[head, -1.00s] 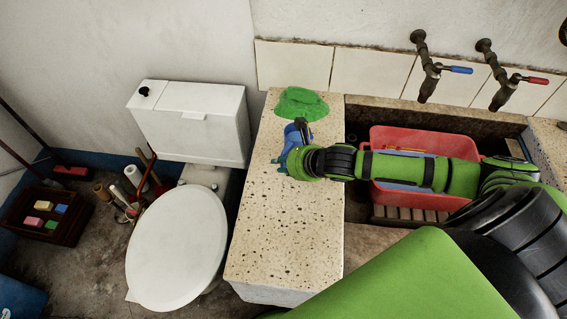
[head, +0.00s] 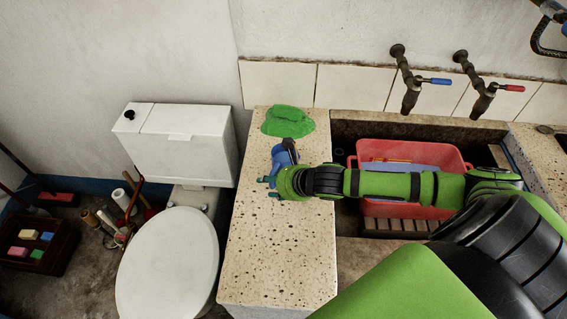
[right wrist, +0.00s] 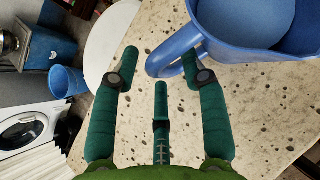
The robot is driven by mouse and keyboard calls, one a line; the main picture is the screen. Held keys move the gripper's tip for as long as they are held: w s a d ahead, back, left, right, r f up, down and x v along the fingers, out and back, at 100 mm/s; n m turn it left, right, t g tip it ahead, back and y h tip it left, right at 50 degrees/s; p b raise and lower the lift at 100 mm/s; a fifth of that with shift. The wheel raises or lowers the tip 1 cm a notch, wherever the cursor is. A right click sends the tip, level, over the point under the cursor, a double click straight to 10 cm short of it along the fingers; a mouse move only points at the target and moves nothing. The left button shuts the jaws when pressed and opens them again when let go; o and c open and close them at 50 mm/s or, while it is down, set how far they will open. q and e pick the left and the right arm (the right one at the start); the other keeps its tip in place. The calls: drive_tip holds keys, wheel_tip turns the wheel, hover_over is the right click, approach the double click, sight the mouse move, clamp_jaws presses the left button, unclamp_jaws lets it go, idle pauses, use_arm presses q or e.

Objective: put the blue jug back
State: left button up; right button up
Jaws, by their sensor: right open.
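The blue jug (head: 283,155) stands on the speckled stone counter (head: 275,255), partly hidden behind my right arm and gripper. In the right wrist view the jug (right wrist: 240,45) is at the top right, its open rim and handle (right wrist: 165,65) showing. My right gripper (head: 269,183) is open at the jug's handle side. In the right wrist view its fingers (right wrist: 160,72) lie either side of the near part of the handle, and one fingertip overlaps the handle. I cannot tell whether they touch. My left gripper is not in view.
A green cloth (head: 288,121) lies at the counter's back. Right of it, a red basin (head: 448,156) sits in the trough beneath two taps (head: 410,100). A toilet (head: 170,262) stands left. The counter's front half is clear.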

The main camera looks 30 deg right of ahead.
drive_tip(key=v, duration=1.1)
drive_tip(key=shift+s+r+b, duration=0.15)
drive_tip(key=shift+r+b, duration=0.05)
drive_tip(key=shift+b, duration=0.2)
